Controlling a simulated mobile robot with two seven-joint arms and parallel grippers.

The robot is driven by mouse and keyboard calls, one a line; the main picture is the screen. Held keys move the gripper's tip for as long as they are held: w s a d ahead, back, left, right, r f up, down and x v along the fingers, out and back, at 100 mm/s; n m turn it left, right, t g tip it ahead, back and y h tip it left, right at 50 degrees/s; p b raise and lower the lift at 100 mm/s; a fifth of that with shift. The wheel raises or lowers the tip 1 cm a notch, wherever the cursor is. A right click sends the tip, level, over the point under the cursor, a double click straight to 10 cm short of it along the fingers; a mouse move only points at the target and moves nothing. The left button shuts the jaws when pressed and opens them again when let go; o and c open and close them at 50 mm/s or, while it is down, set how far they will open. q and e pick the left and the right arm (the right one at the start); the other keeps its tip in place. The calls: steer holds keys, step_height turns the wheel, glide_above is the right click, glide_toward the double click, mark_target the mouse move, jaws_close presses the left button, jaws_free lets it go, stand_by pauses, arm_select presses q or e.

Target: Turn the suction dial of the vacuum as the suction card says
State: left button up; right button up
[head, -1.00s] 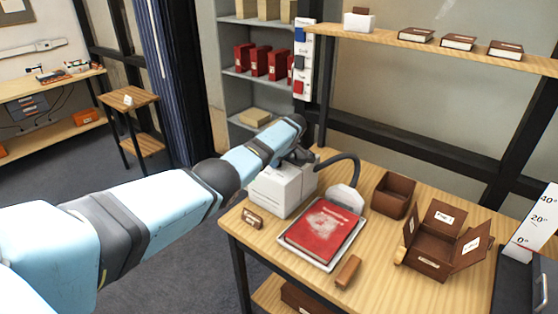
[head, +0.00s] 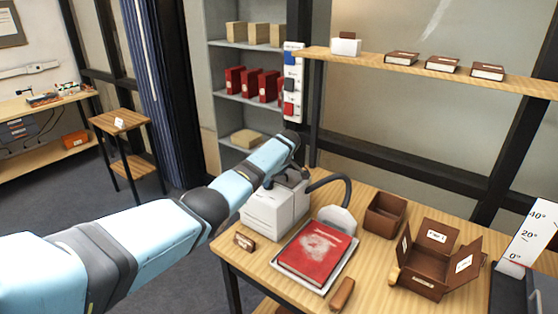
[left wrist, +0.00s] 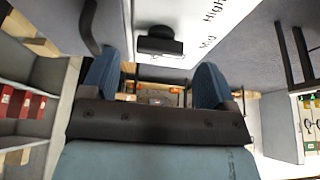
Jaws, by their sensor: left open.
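The vacuum (head: 272,214) is a white box at the table's left back, with a dark hose to a white nozzle (head: 336,219). Its black suction dial (left wrist: 160,44) shows in the left wrist view on a white face, beside the printed words "High" and "Mid". My left gripper (head: 292,178) is at the vacuum's top. Its two blue fingers (left wrist: 158,80) are apart, with the dial showing beyond the gap; I cannot tell whether they touch it. A small brown holder with a label (head: 244,241) stands before the vacuum, too small to read. My right gripper is not in view.
A red book (head: 316,250) lies on a white tray (head: 290,281) beside the vacuum. An open brown box (head: 385,215), a flapped box (head: 425,284) and a brown block (head: 342,293) stand to the right. A shelf (head: 400,64) runs above the table's back.

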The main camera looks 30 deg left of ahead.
arm_select(q)
steer(key=v, duration=1.1)
steer(key=shift+b, duration=0.35)
steer(key=shift+a, duration=0.1)
